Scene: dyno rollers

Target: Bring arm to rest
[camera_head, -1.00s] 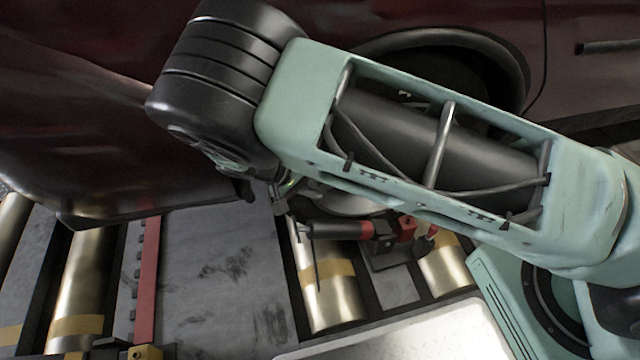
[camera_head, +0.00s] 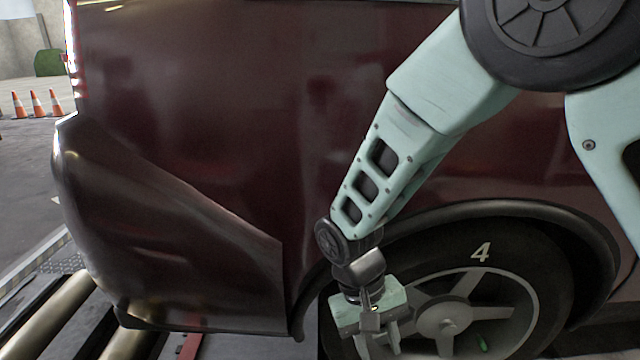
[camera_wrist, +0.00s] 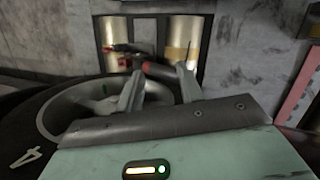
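My gripper (camera_head: 379,344) hangs low in front of the car's wheel (camera_head: 445,310) in the head view, fingers pointing down. In the wrist view its two fingers (camera_wrist: 160,78) stand apart with a clear gap, so it is open and holds nothing that I can see. My arm reaches down from the upper right, bent at the elbow, in front of the dark red car (camera_head: 200,110). The fingertips are near the bottom edge of the head view.
A red and black tool (camera_wrist: 146,66) lies beyond the fingers by the metal rollers (camera_wrist: 182,40) in the wrist view. Rollers (camera_head: 50,318) also show at lower left. The car's bulging bumper (camera_head: 140,240) is left of my gripper. Traffic cones (camera_head: 37,104) stand far off.

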